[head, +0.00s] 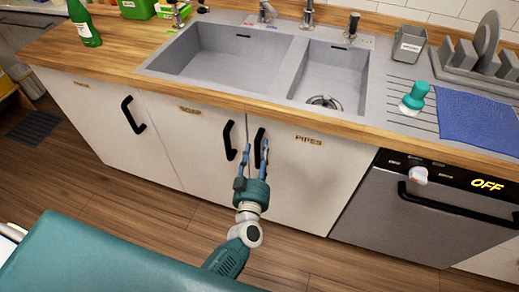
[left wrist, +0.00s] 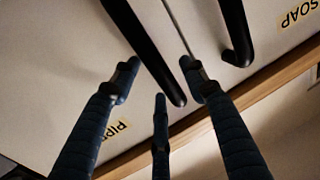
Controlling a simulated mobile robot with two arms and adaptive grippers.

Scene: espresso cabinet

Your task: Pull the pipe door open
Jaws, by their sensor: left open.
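The pipe door (head: 300,185) is a pale cabinet panel labelled PIPES, below the right sink, and looks shut. Its black bar handle (head: 258,150) is near the door's left edge; the handle also shows in the left wrist view (left wrist: 142,45). My left gripper (head: 252,158) is open in front of the door, its blue fingers pointing at the handle. In the left wrist view the handle runs between the spread fingers (left wrist: 156,80); contact cannot be told. The PIPES label (left wrist: 115,130) is partly hidden by a finger. My right gripper is not in view.
The neighbouring door's black handle (head: 230,140) is close on the left; its SOAP label (left wrist: 298,14) shows in the wrist view. A dishwasher (head: 410,215) with a handle stands right of the pipe door. The wooden counter edge (head: 300,122) overhangs the doors. Floor in front is partly free.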

